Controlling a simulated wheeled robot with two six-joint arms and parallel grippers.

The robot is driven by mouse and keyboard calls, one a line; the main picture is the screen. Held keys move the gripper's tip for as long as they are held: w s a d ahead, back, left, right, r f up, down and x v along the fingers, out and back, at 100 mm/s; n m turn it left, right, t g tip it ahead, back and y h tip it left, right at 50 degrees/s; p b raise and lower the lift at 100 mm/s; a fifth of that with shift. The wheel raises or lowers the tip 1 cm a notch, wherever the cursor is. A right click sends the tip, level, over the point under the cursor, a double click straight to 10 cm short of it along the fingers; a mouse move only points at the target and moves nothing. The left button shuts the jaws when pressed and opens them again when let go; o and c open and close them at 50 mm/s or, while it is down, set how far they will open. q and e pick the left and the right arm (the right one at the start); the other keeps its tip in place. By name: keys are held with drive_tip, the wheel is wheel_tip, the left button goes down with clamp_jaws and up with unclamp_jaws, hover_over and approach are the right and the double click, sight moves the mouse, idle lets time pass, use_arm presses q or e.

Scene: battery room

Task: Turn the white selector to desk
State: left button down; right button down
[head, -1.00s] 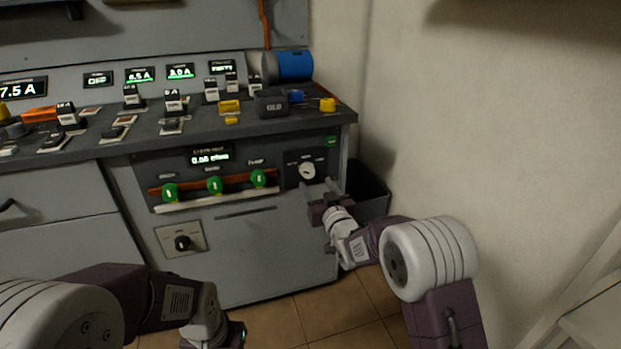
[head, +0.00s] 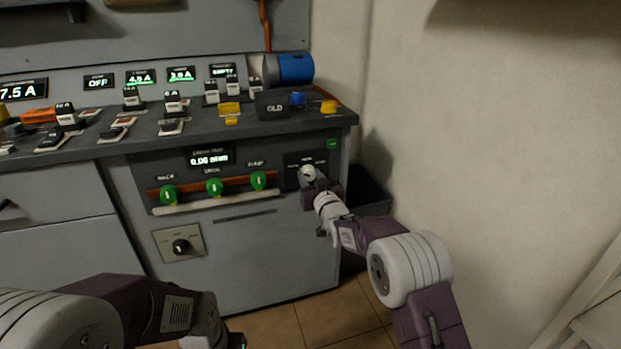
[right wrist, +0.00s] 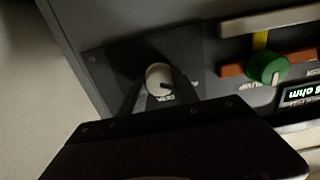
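The white selector (head: 307,173) is a round knob on a dark plate at the right end of the cabinet front. It also shows in the right wrist view (right wrist: 159,77), with a dark pointer mark on its face. My right gripper (head: 309,182) is at the knob. In the right wrist view its two fingers (right wrist: 160,88) lie one on each side of the knob, close against it. The small labels around the knob are too dim to read. My left arm is low at the left, with its gripper almost wholly cut off by the bottom edge.
Green knobs (head: 213,187) on an orange bar sit left of the selector, below a lit display (head: 210,159). Another selector (head: 181,246) is lower left. A dark bin (head: 368,190) stands between cabinet and wall. The bench top (head: 200,125) holds several switches and blocks.

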drive_tip(key=shift+m, duration=0.4)
drive_tip(key=shift+r+m+p, duration=0.1)
drive_tip(key=shift+m+p, duration=0.4)
drive_tip(key=shift+m, duration=0.1)
drive_tip(key=m+p, duration=0.1)
drive_tip(key=m, duration=0.2)
drive_tip(key=shift+m, duration=0.3)
drive_tip(key=m+p, duration=0.2)
drive_tip(key=m, duration=0.4)
drive_tip(key=c, duration=0.9)
unclamp_jaws()
